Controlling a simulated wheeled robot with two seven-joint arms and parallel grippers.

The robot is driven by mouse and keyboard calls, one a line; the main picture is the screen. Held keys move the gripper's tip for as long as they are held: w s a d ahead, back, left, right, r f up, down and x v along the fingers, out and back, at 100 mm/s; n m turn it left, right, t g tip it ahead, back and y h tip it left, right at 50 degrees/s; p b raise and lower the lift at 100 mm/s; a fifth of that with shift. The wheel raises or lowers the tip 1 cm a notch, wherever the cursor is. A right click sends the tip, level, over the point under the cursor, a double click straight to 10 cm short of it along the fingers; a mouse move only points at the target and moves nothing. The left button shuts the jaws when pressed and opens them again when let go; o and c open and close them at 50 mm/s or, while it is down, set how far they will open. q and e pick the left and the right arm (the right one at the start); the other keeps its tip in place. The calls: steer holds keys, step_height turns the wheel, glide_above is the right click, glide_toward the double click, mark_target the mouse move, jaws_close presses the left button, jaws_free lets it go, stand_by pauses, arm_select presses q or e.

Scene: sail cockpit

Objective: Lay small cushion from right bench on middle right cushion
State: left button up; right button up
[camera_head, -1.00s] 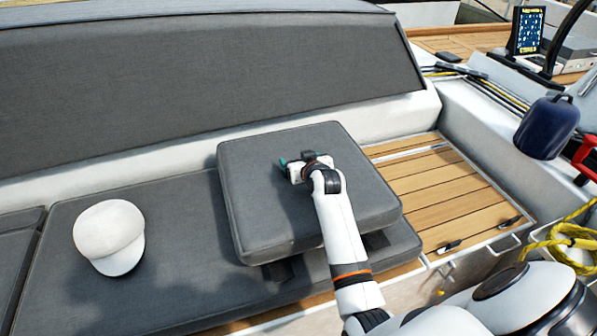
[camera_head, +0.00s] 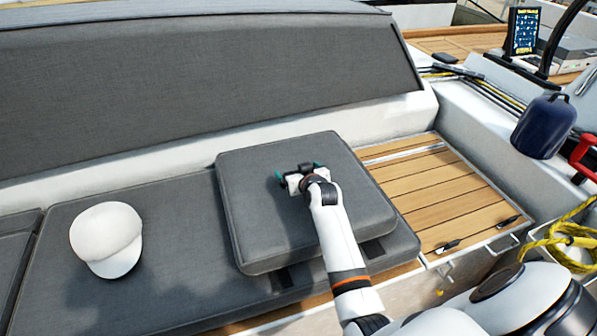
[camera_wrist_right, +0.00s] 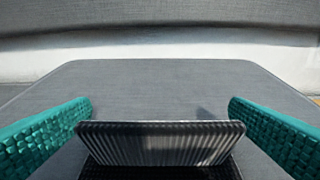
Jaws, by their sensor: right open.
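The small cushion (camera_head: 290,225), a grey square pad, lies on the right part of the long grey bench cushion (camera_head: 180,280), which is the middle right cushion as far as I can tell. Whether the fingers touch the cushion is unclear. My left gripper is not in view.
A white cap (camera_head: 106,240) sits on the bench cushion to the left. A grey backrest (camera_head: 210,90) rises behind. To the right are bare teak slats (camera_head: 440,190), a dark blue fender (camera_head: 543,126) and yellow rope (camera_head: 565,240).

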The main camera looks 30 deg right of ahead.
steer(key=shift+r, duration=0.2)
steer(key=p+v, duration=0.1)
steer(key=v, duration=1)
steer(key=shift+s, duration=0.15)
steer(key=shift+s+a+r+p, duration=0.1)
steer(key=shift+s+a+p, duration=0.05)
steer(key=shift+s+p, duration=0.2)
